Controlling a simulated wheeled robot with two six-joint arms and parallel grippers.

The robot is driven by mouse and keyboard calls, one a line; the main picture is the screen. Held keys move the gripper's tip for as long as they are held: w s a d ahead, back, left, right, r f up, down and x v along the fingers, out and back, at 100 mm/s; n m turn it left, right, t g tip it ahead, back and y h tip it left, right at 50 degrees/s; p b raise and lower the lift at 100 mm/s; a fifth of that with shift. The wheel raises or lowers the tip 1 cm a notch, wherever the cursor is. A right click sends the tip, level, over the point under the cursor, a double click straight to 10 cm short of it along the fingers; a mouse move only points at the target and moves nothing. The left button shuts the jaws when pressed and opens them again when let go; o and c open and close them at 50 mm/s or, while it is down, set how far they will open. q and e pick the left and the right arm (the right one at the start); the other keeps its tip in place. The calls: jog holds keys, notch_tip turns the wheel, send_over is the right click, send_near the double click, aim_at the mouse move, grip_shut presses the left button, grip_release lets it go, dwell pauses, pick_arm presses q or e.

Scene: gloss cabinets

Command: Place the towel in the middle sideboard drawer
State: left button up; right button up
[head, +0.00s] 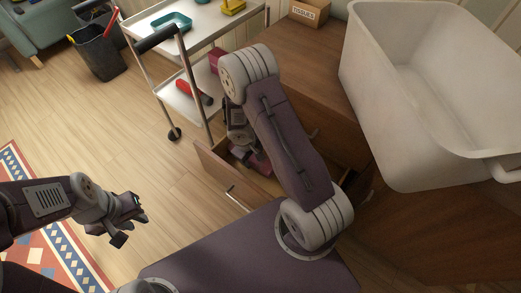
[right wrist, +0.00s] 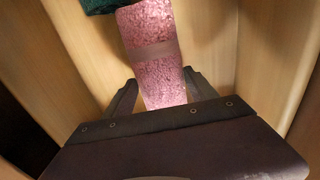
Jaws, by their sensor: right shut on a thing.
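A pink, rolled towel with a paler band (right wrist: 152,50) lies between the fingers of my right gripper (right wrist: 162,92), which is shut on it. The light wooden walls of an open drawer surround them in the right wrist view. In the head view the open sideboard drawer (head: 212,166) has a bar handle on its front; pink of the towel (head: 260,163) shows inside, largely hidden by my right arm. Which drawer of the sideboard (head: 300,60) this is, I cannot tell. My left gripper (head: 128,226) is open and empty above the floor at left.
A dark green thing (right wrist: 98,5) lies in the drawer beside the towel's far end. A big white tub (head: 385,130) stands on the sideboard, with a small cardboard box (head: 309,12) behind. A trolley (head: 150,20) stands beyond the drawer.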

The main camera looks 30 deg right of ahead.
jog(key=shift+w+d, duration=0.25)
jog(key=shift+d, duration=0.25)
jog(key=shift+d+r, duration=0.1)
jog(key=shift+d, duration=0.2)
jog(key=d+p, duration=0.1)
jog(key=w+d+p, duration=0.1)
jog(key=d, duration=0.1)
jog(key=shift+w+r, duration=0.15)
notch_tip(320, 180, down, 2)
jog(key=shift+a+f+b, duration=0.1)
jog(key=shift+a+b, duration=0.05)
jog(key=shift+b, duration=0.7)
jog(key=shift+r, duration=0.25)
jog(key=shift+f, duration=0.2)
jog(key=o, duration=1.5)
jog(key=shift+r, duration=0.1)
